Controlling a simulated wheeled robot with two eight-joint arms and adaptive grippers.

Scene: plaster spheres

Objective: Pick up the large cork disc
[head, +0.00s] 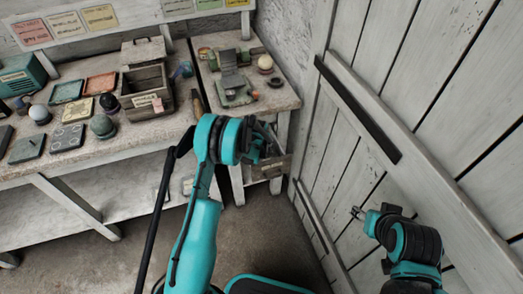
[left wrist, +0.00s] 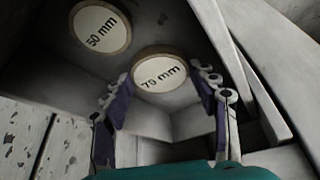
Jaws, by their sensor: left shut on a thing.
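The large cork disc (left wrist: 160,72), with a pale face marked "79 mm" or "70 mm" and a tan rim, sits between the fingers of my left gripper (left wrist: 163,79) in the left wrist view. My left gripper is shut on it, inside an open drawer (head: 272,170) below the small side table. A second cork disc (left wrist: 101,28), marked "50 mm", lies to its left in the drawer. In the head view my left gripper (head: 262,148) hides the discs. My right gripper (head: 357,212) is away at the right, in front of the plank door; its finger gap is too small to judge.
The side table (head: 285,97) above the drawer holds a grey-green device (head: 233,88) and a pale ball (head: 265,63). The workbench (head: 150,128) at left carries a wooden box (head: 146,88), spheres and trays. The plank door (head: 345,125) stands close at right.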

